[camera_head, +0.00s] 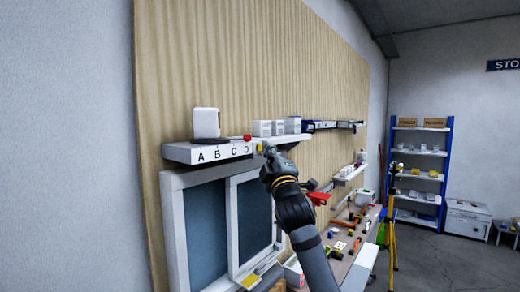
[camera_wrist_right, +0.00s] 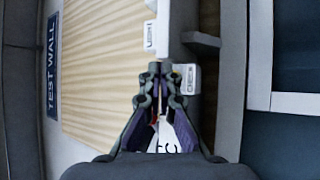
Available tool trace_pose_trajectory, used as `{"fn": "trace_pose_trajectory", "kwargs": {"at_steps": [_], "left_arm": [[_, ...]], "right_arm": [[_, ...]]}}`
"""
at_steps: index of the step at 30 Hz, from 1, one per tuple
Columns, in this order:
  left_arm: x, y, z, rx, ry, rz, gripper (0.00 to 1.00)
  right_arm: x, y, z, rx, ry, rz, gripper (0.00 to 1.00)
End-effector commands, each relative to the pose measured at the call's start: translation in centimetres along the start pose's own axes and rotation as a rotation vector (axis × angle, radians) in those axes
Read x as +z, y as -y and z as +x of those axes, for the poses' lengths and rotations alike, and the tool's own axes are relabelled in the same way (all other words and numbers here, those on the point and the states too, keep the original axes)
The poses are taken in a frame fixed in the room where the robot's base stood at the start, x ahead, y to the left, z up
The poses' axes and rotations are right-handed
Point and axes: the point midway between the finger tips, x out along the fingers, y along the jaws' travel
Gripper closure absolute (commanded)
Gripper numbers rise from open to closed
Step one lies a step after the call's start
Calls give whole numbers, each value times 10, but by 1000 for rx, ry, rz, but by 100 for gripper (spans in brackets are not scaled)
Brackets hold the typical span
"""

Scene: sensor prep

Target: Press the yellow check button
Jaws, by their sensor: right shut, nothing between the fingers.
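A small yellow patch (camera_head: 259,148), likely the check button, shows at the right end of the white lettered shelf (camera_head: 180,153), just left of my right gripper (camera_head: 268,152). In the right wrist view my right gripper (camera_wrist_right: 158,70) is shut and empty, its fingertips beside a white block with a CHECK label (camera_wrist_right: 190,78). The button itself is not visible in that view, perhaps hidden by the fingers. I cannot tell whether the fingertips touch it. My left gripper is not in view.
A white box (camera_head: 207,123) and a red item (camera_head: 247,138) sit on the lettered shelf. White boxes (camera_head: 262,128) stand farther along the wall. A window frame (camera_head: 235,225) is below. A cluttered workbench (camera_head: 360,262) and yellow tripod (camera_head: 392,225) stand to the right.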

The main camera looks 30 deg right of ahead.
Motion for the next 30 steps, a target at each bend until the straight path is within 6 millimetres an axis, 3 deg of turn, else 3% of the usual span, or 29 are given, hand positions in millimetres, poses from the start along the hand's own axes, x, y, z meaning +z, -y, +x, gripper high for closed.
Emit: {"fn": "trace_pose_trajectory", "kwargs": {"at_steps": [30], "left_arm": [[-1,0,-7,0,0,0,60]], "right_arm": [[-4,4,6,0,0,-1,100]]}}
